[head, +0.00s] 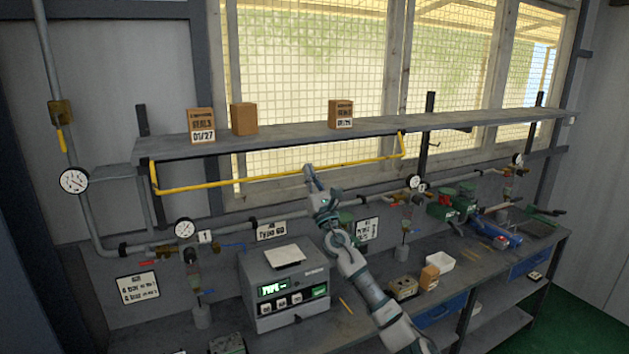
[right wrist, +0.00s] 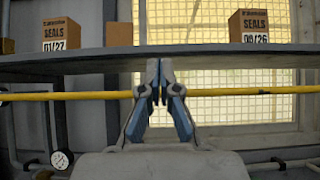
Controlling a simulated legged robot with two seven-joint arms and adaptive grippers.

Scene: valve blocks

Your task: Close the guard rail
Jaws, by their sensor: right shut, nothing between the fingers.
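The guard rail (head: 235,179) is a thin yellow bar with bent ends, hanging just below the front of the long grey shelf (head: 290,139). My right gripper (head: 308,171) is at the rail's lower bar, right of its middle, with the arm reaching up from below. In the right wrist view its fingers (right wrist: 160,80) are shut and empty. They cover a short piece of the yellow rail (right wrist: 235,91), which shows on both sides of them. I cannot tell whether they touch it. My left gripper is not in view.
Cardboard boxes (head: 202,126) stand on the shelf, one (head: 341,114) near the gripper. A meshed window (head: 300,60) is behind the shelf.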

